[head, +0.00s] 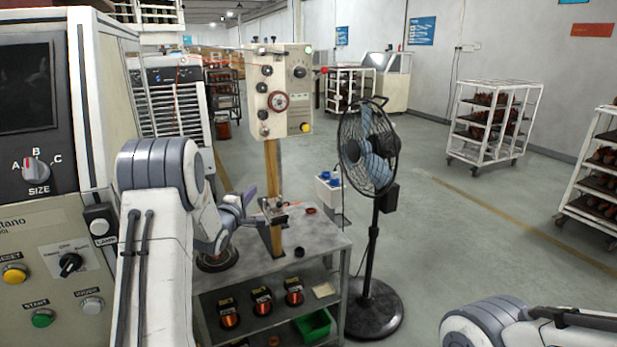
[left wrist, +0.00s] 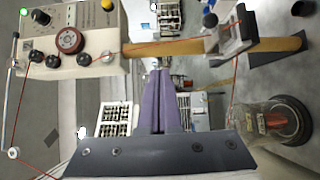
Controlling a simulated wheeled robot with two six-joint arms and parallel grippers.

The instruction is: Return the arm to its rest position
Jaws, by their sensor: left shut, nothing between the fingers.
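My left arm comes up at the left of the head view, in front of the machine panel. Its gripper (head: 246,197) is over the left side of the metal cart (head: 325,240), just left of the wooden post (head: 272,185). In the left wrist view the purple fingers (left wrist: 160,72) are together with nothing between them. My right arm (head: 490,325) shows only in part at the lower right of the head view, and its gripper is not visible.
The winding machine panel (head: 45,220) stands close at the left. A tensioner box (head: 278,90) tops the wooden post. Wire spools (head: 262,300) and a green bin (head: 315,327) sit on the lower shelf. A black fan (head: 370,155) stands right of the cart.

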